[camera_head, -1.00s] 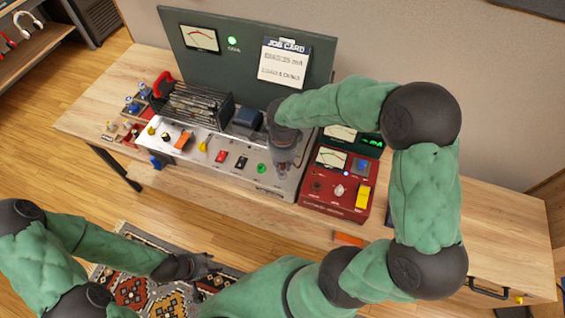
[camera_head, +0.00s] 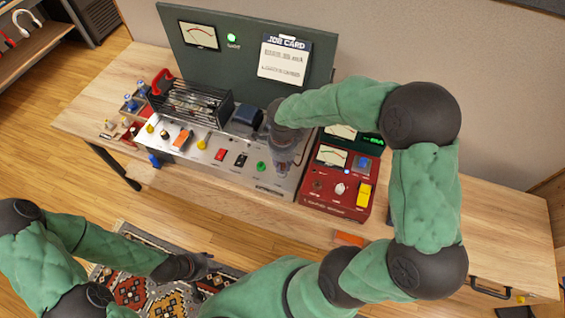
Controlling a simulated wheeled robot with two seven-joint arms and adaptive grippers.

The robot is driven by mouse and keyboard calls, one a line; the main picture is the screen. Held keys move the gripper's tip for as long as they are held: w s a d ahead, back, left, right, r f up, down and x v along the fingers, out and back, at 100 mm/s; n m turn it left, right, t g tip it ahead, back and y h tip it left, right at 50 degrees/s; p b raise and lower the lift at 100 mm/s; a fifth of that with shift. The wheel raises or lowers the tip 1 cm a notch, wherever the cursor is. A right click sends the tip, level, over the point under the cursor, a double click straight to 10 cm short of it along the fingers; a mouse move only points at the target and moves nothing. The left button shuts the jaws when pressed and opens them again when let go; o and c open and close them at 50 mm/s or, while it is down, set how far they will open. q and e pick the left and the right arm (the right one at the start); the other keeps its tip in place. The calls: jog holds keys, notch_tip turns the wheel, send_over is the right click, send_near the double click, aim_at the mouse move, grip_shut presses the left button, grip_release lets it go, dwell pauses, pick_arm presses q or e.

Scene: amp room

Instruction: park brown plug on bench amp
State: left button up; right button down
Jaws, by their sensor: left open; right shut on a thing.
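The bench amp (camera_head: 205,160) is a long silver chassis with a slanted front panel, on the wooden bench. Its panel carries yellow, orange, red, black and green parts. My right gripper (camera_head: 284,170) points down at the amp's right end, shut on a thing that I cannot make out. I cannot pick out the brown plug; the gripper may hide it. Whether the gripper or its load touches the panel cannot be told. My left gripper (camera_head: 203,267) is open and low in front of the bench, over the rug, well apart from the amp.
A red meter box (camera_head: 336,185) stands close to the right gripper, with a green meter unit (camera_head: 368,140) behind it. A dark backboard (camera_head: 235,60) with a job card (camera_head: 284,60) rises behind the amp. The bench top (camera_head: 480,215) is clear at right.

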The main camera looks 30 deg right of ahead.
jog(key=shift+f+b, duration=1)
jog(key=shift+f, duration=0.1)
dwell(0.6)
jog(key=c, duration=1)
grip_release()
jog(key=shift+c, duration=0.2)
notch_tip(320, 180, up, 12)
